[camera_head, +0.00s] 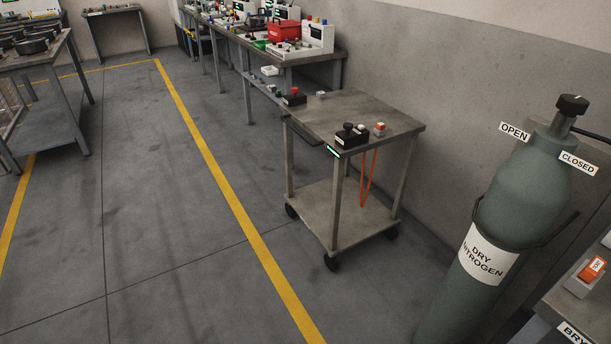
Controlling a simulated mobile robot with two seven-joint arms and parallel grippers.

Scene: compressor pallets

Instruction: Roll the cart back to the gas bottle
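The cart (345,102) is a grey metal trolley with a flat top, a lower shelf (330,208) and dark castors. It stands upright on the floor in the middle right of the view, near the wall. A black device and small red and orange-white items sit on its top, and an orange cord hangs below the top. The gas bottle (515,205) is a green cylinder labelled "DRY NITROGEN" at the right, with a black knob on top and "OPEN" and "CLOSED" tags. A floor gap separates it from the cart. Neither of my grippers shows.
A long workbench (225,32) with boxes and a red case runs along the wall behind the cart. Another bench (40,60) stands at the left. A table corner (560,310) juts in at bottom right. The floor left of the cart, crossed by a yellow line (235,205), is clear.

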